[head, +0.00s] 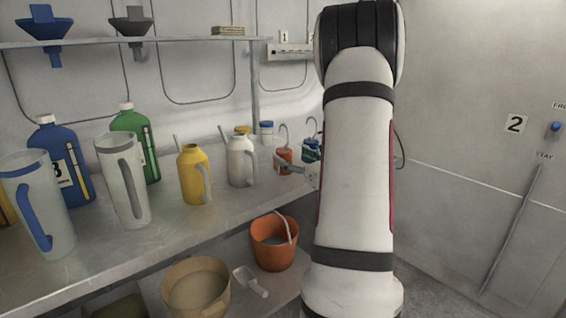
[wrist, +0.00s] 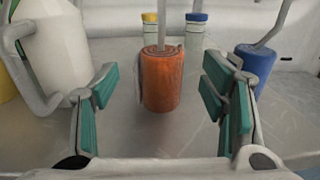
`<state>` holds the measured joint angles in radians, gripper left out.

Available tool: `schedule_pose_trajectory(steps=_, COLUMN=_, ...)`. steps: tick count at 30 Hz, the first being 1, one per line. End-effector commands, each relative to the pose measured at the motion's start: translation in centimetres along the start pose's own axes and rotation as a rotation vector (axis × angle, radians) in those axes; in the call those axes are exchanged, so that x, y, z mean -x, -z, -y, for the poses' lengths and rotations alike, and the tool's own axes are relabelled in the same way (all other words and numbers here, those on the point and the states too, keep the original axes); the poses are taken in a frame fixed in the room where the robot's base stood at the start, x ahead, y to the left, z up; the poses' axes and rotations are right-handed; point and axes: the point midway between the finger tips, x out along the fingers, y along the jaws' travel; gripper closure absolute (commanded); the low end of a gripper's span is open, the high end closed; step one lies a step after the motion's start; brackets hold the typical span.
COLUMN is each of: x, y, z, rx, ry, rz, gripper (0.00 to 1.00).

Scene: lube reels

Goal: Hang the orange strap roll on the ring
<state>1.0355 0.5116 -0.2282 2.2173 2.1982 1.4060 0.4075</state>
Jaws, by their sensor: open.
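The orange strap roll (wrist: 162,82) stands upright on the bench, with a grey hook-like stem rising from its top. In the head view it is small, at the bench's far end (head: 284,155). My gripper (wrist: 160,98) is open, with green-padded fingers on either side of the roll's near space. The roll is ahead, centred between the fingertips and seemingly not touched. In the head view my gripper is partly hidden by my arm. I cannot make out the ring in either view.
A blue roll (wrist: 256,62) with its own stem stands right of the orange one. A white jug (wrist: 62,45) stands close on the left. Two capped bottles (wrist: 196,32) are behind. In the head view, a yellow jug (head: 194,175) and an orange bucket (head: 274,243) show.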

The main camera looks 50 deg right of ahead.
Motion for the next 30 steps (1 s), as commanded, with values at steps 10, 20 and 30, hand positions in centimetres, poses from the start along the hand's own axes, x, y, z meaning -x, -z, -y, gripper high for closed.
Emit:
schedule_pose_trajectory(steps=10, x=-3.5, y=0.2, z=0.0, rx=0.001, ry=-0.003, rz=0.001, gripper=0.34)
schedule_pose_trajectory(steps=20, x=-5.8, y=0.1, z=0.0, rx=-0.001, ry=0.0, rz=0.001, gripper=0.34)
schedule_pose_trajectory(steps=30, x=-5.8, y=0.1, z=0.0, rx=0.0, ry=-0.001, rz=0.001, gripper=0.79)
